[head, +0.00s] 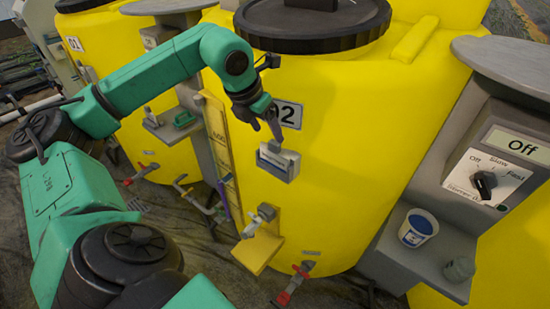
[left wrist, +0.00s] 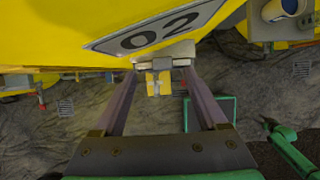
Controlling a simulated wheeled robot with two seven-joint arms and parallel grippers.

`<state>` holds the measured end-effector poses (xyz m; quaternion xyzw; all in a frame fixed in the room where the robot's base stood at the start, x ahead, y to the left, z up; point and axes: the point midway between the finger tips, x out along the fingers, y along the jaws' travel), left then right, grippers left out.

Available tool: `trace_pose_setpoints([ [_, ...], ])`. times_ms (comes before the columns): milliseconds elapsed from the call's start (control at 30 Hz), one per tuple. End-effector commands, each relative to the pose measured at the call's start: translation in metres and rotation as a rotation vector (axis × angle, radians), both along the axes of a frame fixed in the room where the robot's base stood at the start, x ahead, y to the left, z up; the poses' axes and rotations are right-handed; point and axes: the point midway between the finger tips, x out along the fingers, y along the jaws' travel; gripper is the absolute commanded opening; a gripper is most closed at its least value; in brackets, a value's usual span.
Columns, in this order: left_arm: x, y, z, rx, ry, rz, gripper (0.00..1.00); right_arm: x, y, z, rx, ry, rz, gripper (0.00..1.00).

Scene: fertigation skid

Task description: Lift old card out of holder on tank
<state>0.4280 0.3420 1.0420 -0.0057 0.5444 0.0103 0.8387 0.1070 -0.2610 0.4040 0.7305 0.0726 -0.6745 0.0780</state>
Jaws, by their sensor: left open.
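The card holder (head: 276,165) is a small grey box with a pale front, fixed to yellow tank 02 (head: 345,150) below its number plate (head: 288,114). The old card cannot be told apart from the holder. My left gripper (head: 274,128) is just above the holder, fingers pointing down towards it. In the left wrist view its fingers (left wrist: 160,75) are spread, with the holder's top (left wrist: 165,56) showing between and beyond their tips. Nothing is seen held.
A stirrer control box (head: 495,170) reading Off stands at the right. Below it a ledge (head: 425,262) carries a blue-and-white tub (head: 418,228) and a small grey jar (head: 459,269). A sampling tap (head: 258,220) and a red-handled valve (head: 292,285) stick out below the holder.

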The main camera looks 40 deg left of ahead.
Motion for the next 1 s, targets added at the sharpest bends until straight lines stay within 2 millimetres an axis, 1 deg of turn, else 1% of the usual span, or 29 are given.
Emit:
trace_pose_setpoints([
  [133, 0.006, -0.001, -0.016, -0.001, 0.001, 0.0, 0.75, 0.004, 0.0, 0.007, 0.0, -0.006, 0.0, 0.5],
  [233, 0.012, -0.003, -0.034, -0.002, 0.004, -0.002, 0.75, 0.006, 0.0, 0.015, 0.0, -0.009, 0.0, 0.5],
  [333, 0.019, -0.003, -0.049, -0.003, 0.0, 0.0, 0.75, 0.007, 0.0, 0.018, 0.0, -0.01, 0.001, 0.5],
  [400, 0.021, -0.003, -0.055, -0.003, 0.0, 0.0, 0.75, 0.007, 0.0, 0.018, 0.001, -0.01, 0.001, 0.5],
  [567, 0.021, -0.002, -0.056, -0.002, -0.001, -0.001, 0.75, 0.007, 0.001, 0.017, 0.001, -0.011, 0.002, 0.5],
  [667, 0.021, -0.003, -0.056, -0.002, -0.001, -0.001, 0.41, 0.007, 0.001, 0.017, 0.001, -0.012, 0.002, 0.5],
  [700, 0.021, -0.003, -0.056, -0.002, -0.001, -0.001, 0.25, 0.008, 0.001, 0.017, 0.001, -0.012, 0.002, 0.5],
  [767, 0.021, -0.002, -0.056, -0.002, -0.001, -0.001, 0.02, 0.008, 0.001, 0.016, 0.001, -0.012, 0.002, 0.5],
  [800, 0.021, -0.003, -0.055, -0.003, -0.001, -0.001, 0.0, 0.008, 0.001, 0.017, 0.001, -0.012, 0.003, 0.5],
  [1000, 0.021, -0.003, -0.055, -0.003, -0.002, -0.001, 0.0, 0.008, 0.001, 0.017, 0.001, -0.012, 0.003, 0.5],
])
